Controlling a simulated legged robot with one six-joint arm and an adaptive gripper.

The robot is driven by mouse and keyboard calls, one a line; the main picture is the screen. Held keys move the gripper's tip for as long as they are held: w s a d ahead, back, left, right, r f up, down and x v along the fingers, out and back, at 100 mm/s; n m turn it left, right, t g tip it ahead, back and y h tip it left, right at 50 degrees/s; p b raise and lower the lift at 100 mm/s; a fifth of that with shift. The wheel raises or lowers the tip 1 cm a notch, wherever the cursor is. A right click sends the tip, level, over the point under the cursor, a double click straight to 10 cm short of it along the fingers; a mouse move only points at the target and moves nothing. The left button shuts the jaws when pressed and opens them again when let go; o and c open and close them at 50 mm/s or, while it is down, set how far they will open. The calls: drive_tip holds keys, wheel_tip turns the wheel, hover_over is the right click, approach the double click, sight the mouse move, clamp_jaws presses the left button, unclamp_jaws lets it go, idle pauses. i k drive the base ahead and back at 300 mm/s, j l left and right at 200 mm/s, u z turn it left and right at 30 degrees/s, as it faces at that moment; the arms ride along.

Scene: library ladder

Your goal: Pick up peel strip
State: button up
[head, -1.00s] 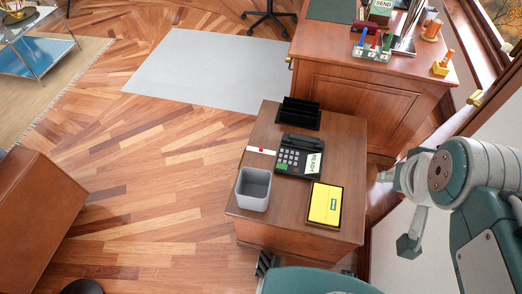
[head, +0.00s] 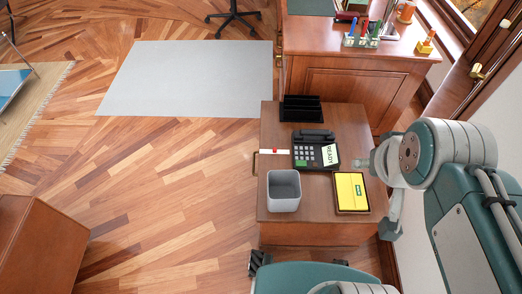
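A thin white strip with a small red piece on it, which looks like the peel strip (head: 274,152), lies on the small wooden cabinet (head: 310,222) at its left edge, just left of the black desk phone (head: 316,150). My arm comes in from the right, and its grey end parts hang by the cabinet's right side. My gripper's fingers cannot be made out clearly there. The end of my arm is well to the right of the strip, with the phone between them.
On the cabinet are a grey open bin (head: 284,190), a yellow pad on a dark tray (head: 351,192) and a black sorter (head: 301,108). A larger desk (head: 350,90) stands behind. The floor left of the cabinet is clear around a grey mat (head: 190,78).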

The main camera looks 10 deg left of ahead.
sight(274, 151)
drive_tip(key=i+j+z, duration=0.15)
drive_tip(key=j+z, duration=0.2)
drive_tip(key=j, duration=0.25)
drive_tip(key=j+z, duration=0.35)
drive_tip(key=j, duration=0.25)
drive_tip(key=j+z, duration=0.35)
drive_tip(key=j, duration=0.3)
drive_tip(key=k+j+z, duration=0.1)
drive_tip(key=j+z, duration=0.25)
drive_tip(key=j, duration=0.25)
drive_tip(key=k+j+z, duration=0.15)
drive_tip(key=j+z, duration=0.15)
drive_tip(key=j, duration=0.3)
drive_tip(key=j+z, duration=0.25)
drive_tip(key=j, duration=0.35)
drive_tip(key=i+j+z, duration=0.1)
drive_tip(key=j, duration=0.3)
drive_tip(key=i+j+z, duration=0.15)
drive_tip(key=j, duration=0.25)
drive_tip(key=i+j+z, duration=0.1)
drive_tip(key=j, duration=0.3)
